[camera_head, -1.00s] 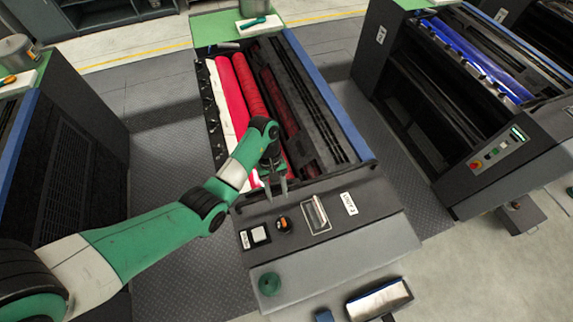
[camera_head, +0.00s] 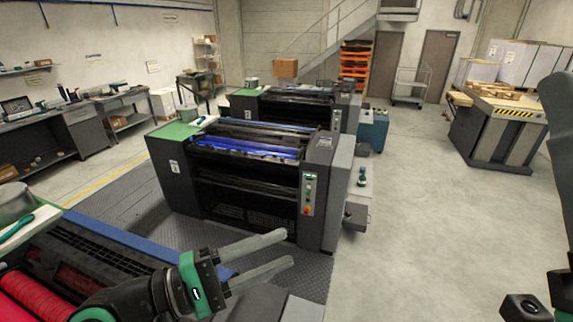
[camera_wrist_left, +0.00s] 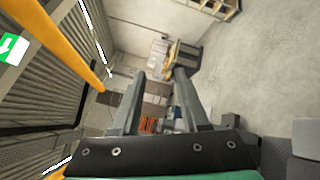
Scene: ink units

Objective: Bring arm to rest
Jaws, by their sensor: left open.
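My left gripper (camera_head: 288,249) is at the lower middle of the head view, at the end of my green and black arm, above the right end of the near press. Its two grey fingers point right and stand apart with nothing between them. The left wrist view also shows the open, empty gripper (camera_wrist_left: 160,76), with the room tilted behind it. My right gripper is not seen.
The near press with red rollers (camera_head: 35,290) fills the lower left. A press with a blue roller (camera_head: 255,148) stands beyond the gripper, with another press (camera_head: 290,108) behind. Clear floor (camera_head: 430,220) lies to the right. A pallet stand (camera_head: 490,135) is at the far right.

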